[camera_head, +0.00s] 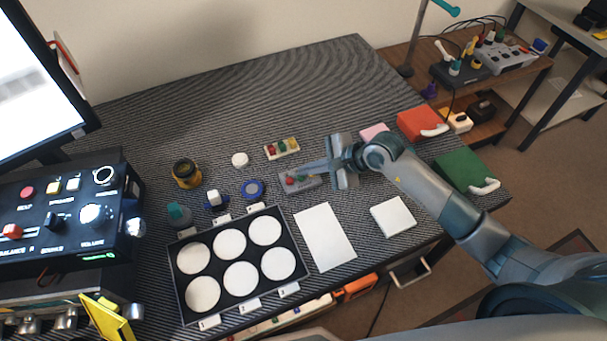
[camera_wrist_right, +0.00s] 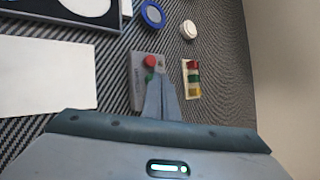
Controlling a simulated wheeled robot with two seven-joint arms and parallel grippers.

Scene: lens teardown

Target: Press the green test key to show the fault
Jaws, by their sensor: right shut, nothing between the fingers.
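A small grey box (camera_head: 287,188) lies on the striped mat at mid table, with a red button and a green key (camera_wrist_right: 149,76) on its top. It also shows in the wrist view (camera_wrist_right: 137,92). My right gripper (camera_head: 308,168) comes in from the right, shut and empty, its fingertips over the box. In the wrist view its shut fingers (camera_wrist_right: 156,84) end right beside the green key and partly cover the box. I cannot tell whether the tips touch the key. My left gripper is not in view.
A small block with red, yellow and green parts (camera_head: 282,149) lies just behind the box. A black tray of white discs (camera_head: 180,295), a white sheet (camera_head: 325,237) and a white square pad (camera_head: 393,217) lie in front. A blue ring (camera_head: 253,189) is to the left.

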